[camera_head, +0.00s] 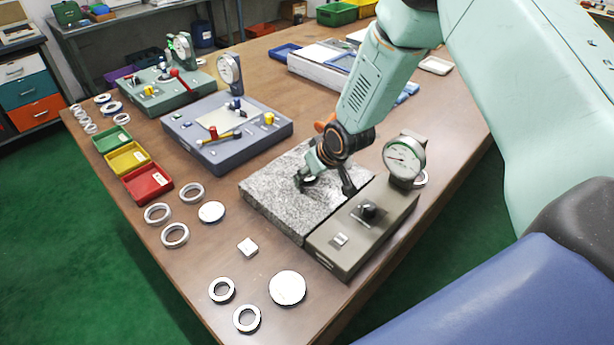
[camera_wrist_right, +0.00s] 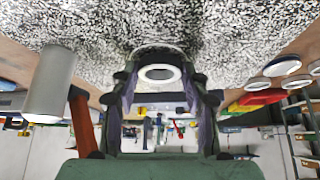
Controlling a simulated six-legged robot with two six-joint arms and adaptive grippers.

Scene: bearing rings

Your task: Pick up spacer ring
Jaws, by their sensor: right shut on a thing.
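My right gripper (camera_head: 323,184) reaches down over the speckled granite plate (camera_head: 275,190). In the right wrist view, the gripper (camera_wrist_right: 160,82) has its fingers closed around a small pale spacer ring (camera_wrist_right: 159,73) with a dark opening. The ring is at the fingertips, against the granite surface; I cannot tell whether it is touching or slightly above it. In the head view the ring is mostly hidden by the fingers. My left gripper is not in view.
A dial gauge (camera_head: 404,158) stands on a dark base (camera_head: 350,240) right beside the granite. Loose rings (camera_head: 174,235) and a pale disc (camera_head: 288,288) lie left and in front. Red (camera_head: 147,183), yellow (camera_head: 128,158) and green (camera_head: 111,139) trays line the left edge.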

